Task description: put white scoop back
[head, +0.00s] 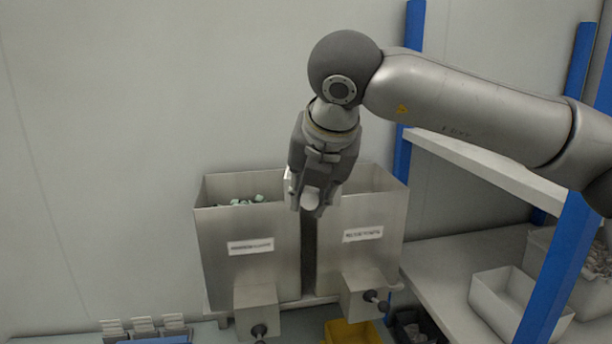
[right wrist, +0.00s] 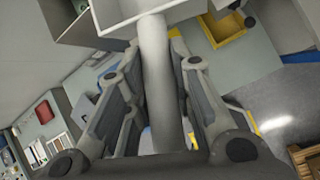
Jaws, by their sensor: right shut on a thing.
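My right gripper (head: 315,203) is shut on the white scoop, pointing down in front of the upper rims of the two metal hoppers. A small white part of the scoop (head: 310,201) shows between the fingers in the head view. In the right wrist view the scoop's pale round handle (right wrist: 155,70) runs between the fingers of the gripper (right wrist: 158,85), toward a pale boxy shape at the top edge. The scoop's bowl is mostly hidden in the head view. My left gripper is in neither view.
The left hopper (head: 225,225) holds green pieces; the right hopper's (head: 370,255) contents are hidden. A yellow bin (head: 350,333) stands below. A shelf with blue posts (head: 560,270) and a white box (head: 515,300) is at right. Small white stacks (head: 143,328) stand lower left.

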